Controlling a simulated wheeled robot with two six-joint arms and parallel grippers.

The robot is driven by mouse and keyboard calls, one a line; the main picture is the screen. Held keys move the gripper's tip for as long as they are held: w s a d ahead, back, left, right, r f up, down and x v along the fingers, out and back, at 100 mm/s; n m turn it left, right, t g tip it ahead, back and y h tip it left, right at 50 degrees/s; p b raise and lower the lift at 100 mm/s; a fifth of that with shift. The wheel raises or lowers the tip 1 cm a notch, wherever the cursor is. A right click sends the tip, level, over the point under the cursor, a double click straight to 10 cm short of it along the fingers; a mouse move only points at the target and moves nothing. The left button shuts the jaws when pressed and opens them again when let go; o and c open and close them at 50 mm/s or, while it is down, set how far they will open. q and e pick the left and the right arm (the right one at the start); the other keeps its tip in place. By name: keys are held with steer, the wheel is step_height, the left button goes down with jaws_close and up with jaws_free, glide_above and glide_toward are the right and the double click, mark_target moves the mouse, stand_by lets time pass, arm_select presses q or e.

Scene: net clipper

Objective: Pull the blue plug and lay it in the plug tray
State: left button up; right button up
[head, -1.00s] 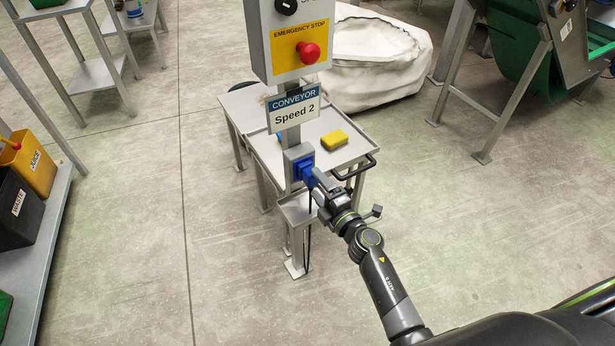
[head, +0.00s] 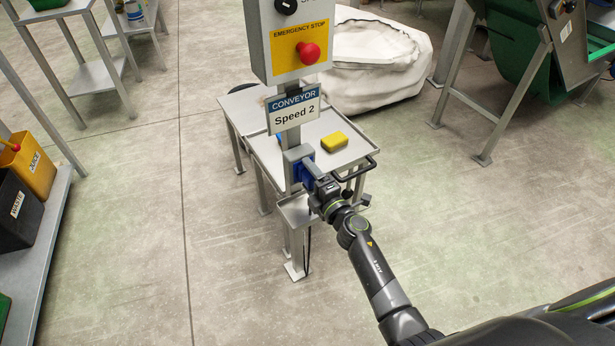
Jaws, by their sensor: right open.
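The blue plug (head: 302,173) sits at the grey socket box (head: 292,155) on the control post, below the "Speed 2" sign. Much of it is hidden behind my right gripper, and I cannot make out plug from socket face clearly. My right gripper (head: 314,183) is open, with its fingers at the plug's right side; whether they touch it I cannot tell. A small grey tray (head: 290,213), likely the plug tray, is fixed low on the post just under the gripper. A dark cable hangs below it. My left gripper is not in view.
The control box with a red emergency stop button (head: 309,53) is above. A grey table (head: 265,149) with a yellow sponge-like block (head: 334,141) and a black handle (head: 357,168) stands behind the post.

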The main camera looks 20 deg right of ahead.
stand_by(0.8)
steer(key=shift+c, duration=0.2)
steer(key=c, duration=1.2)
steer(key=shift+c, duration=0.3)
steer(key=p+v, duration=0.1)
steer(key=v, duration=0.5)
steer(key=shift+p, duration=0.4)
